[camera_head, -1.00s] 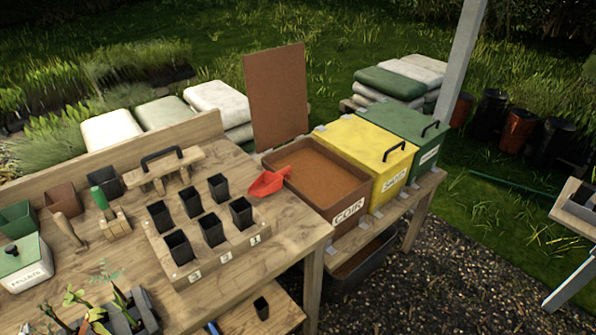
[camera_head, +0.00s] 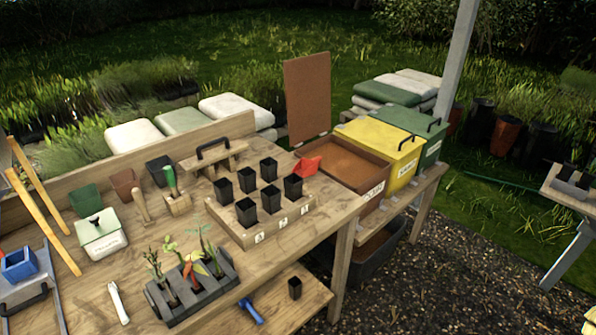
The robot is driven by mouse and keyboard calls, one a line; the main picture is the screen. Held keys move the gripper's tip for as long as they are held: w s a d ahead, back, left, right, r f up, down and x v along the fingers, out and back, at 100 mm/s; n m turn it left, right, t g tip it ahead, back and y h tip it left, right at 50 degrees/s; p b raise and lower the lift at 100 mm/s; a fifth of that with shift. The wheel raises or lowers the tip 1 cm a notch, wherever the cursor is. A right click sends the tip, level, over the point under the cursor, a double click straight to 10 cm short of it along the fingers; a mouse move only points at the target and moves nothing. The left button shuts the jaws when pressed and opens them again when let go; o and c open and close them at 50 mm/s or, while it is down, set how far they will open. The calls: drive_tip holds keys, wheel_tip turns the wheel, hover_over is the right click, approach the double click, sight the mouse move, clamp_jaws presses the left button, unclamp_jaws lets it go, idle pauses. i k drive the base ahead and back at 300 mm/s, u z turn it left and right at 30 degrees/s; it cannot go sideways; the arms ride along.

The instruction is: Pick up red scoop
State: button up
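The red scoop (camera_head: 306,166) lies at the right end of the wooden bench (camera_head: 327,214), behind the pot rack and against the left side of the brown coir bin. Its lower part is partly hidden by the black pots in front of it. My gripper is not in view.
A wooden rack (camera_head: 276,226) of several black pots (camera_head: 293,186) stands just in front of the scoop. The open coir bin (camera_head: 374,199), a yellow bin (camera_head: 375,133) and a green bin (camera_head: 430,127) stand to its right. A wooden tool with a black handle (camera_head: 212,162) is to its left. Gravel lies at the right.

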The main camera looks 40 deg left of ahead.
sight(304, 168)
drive_tip(key=u, duration=1.4)
